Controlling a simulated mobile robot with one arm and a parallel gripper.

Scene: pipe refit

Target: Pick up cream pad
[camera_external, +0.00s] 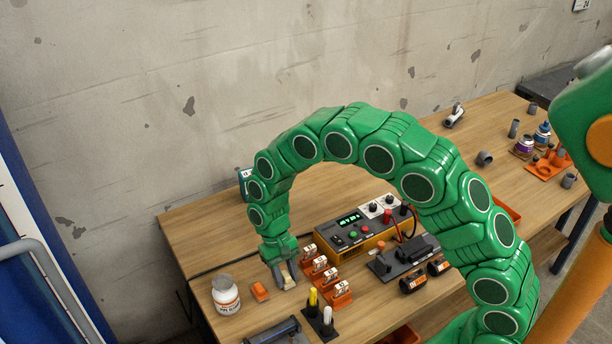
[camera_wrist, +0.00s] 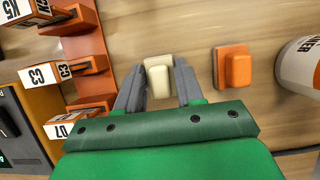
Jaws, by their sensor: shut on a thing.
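The cream pad (camera_wrist: 158,78) is a small pale block. In the wrist view it sits between the two grey fingers of my gripper (camera_wrist: 159,88), which are shut on it. In the external view my gripper (camera_external: 285,276) points down, low over the wooden table, left of the orange block row; the pad is too small there to make out clearly. I cannot tell whether the pad is touching the table or lifted off it.
An orange pad (camera_wrist: 234,66) lies beside my gripper, with a white jar (camera_external: 226,295) beyond it. Orange holders with white labelled blocks (camera_external: 320,264) stand close on the other side. A control box (camera_external: 352,228) is behind. Bare table lies at the back left.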

